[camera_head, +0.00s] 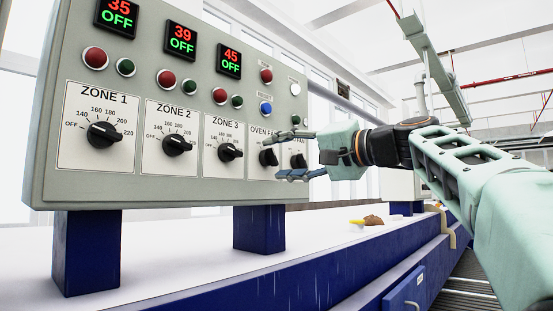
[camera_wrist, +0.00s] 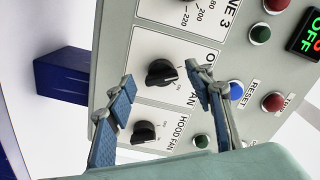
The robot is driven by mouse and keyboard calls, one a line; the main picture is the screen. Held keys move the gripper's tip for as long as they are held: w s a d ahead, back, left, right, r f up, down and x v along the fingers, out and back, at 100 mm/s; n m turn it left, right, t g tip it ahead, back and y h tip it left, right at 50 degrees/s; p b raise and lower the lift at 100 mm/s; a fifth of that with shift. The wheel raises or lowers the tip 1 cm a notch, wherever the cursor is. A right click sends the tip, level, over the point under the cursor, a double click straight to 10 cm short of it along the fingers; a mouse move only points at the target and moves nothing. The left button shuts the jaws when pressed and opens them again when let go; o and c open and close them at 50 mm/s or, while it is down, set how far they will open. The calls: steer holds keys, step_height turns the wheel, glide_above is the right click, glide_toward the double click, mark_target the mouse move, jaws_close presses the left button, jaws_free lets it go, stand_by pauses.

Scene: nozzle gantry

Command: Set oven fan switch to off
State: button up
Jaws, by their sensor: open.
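The oven fan switch is a black rotary knob on a white plate of the grey panel, right of ZONE 3 in the head view (camera_head: 268,158). My gripper (camera_head: 284,156) is open and empty in front of the panel, one finger above the knob's level and one below. In the wrist view my gripper (camera_wrist: 160,78) has its blue-padded fingers on either side; contact with the knob cannot be told.
The hood fan knob (camera_wrist: 145,132) sits close beside the oven fan knob. The ZONE 3 knob (camera_head: 230,152) is on the other side. A blue button (camera_head: 266,108) and red and green buttons lie above. The white bench surface (camera_head: 190,250) below is mostly clear.

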steer(key=v, duration=1)
steer(key=shift+d, duration=0.2)
steer(key=shift+s, duration=0.1)
